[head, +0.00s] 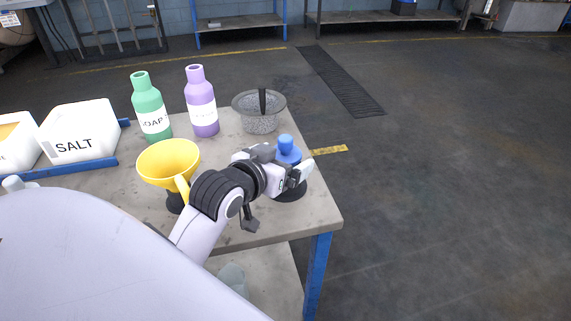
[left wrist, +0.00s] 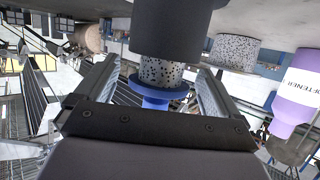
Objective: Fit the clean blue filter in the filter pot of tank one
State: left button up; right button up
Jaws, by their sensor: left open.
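The blue filter (head: 287,148) stands upright near the table's right edge, its lower part in a dark round stand (head: 292,195). In the left wrist view, which appears inverted, the filter (left wrist: 155,92) shows a blue flange and a speckled section against the dark stand (left wrist: 175,25). My left gripper (head: 298,178) is at the filter. In the left wrist view its fingers (left wrist: 155,100) are apart, one on each side of the filter, with gaps visible. My right gripper is not in view. I cannot make out the filter pot of tank one.
A yellow funnel (head: 168,160) stands left of my left gripper. A green soap bottle (head: 146,95), a purple softener bottle (head: 199,90) and a speckled grey bowl (head: 258,118) stand behind. A salt box (head: 80,132) is at left. The floor right of the table is clear.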

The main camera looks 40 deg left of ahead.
pick_arm(q)
jog(key=shift+w+f, duration=0.25)
jog(key=shift+w, duration=0.4)
jog(key=shift+c, duration=0.3)
jog(key=c, duration=1)
jog(key=shift+r, duration=0.1)
